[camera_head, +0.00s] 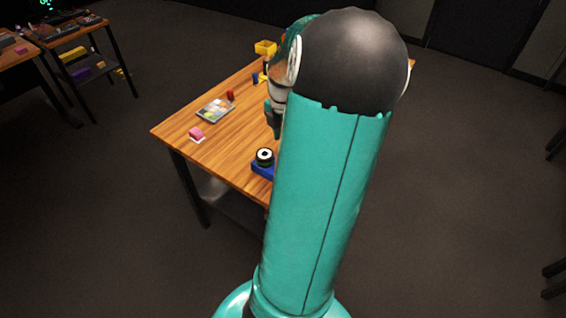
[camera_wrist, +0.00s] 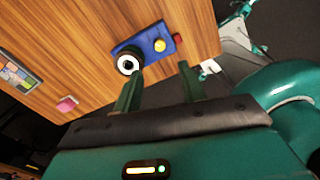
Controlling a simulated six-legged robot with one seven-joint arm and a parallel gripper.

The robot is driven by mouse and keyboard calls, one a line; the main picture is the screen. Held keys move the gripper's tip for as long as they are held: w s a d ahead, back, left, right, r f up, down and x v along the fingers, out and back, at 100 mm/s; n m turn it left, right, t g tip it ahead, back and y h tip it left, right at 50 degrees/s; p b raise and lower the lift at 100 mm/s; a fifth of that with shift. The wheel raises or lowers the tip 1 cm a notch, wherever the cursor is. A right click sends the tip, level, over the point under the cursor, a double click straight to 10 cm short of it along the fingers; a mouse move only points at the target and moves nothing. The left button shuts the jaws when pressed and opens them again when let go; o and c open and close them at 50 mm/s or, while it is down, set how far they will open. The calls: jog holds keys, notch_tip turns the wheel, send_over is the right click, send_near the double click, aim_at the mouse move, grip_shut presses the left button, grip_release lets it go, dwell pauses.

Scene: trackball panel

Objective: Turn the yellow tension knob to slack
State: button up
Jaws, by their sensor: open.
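The yellow tension knob (camera_wrist: 160,45) sits on a blue panel (camera_wrist: 150,41) in the wrist view. The trackball (camera_wrist: 127,64), a white disc with a dark centre in a black ring, is at the panel's left end. A small red part (camera_wrist: 177,38) is at its right end. My gripper (camera_wrist: 160,72) is open and empty, its two green fingers apart, below the panel in the picture. The left fingertip appears close to the trackball; I cannot tell if they touch. In the head view the trackball (camera_head: 264,157) and the blue panel's left end (camera_head: 261,171) show; my arm hides the knob.
The panel is on a wooden table (camera_head: 180,129). A pink block (camera_head: 196,133), a multicoloured tray (camera_head: 215,110), a red object (camera_head: 230,95) and a yellow bin (camera_head: 265,47) are on it. Bare wood lies between the pink block and the panel.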

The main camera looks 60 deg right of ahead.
notch_tip(320, 180, down, 11)
jog(key=shift+f, duration=0.1)
dwell(0.3)
grip_shut()
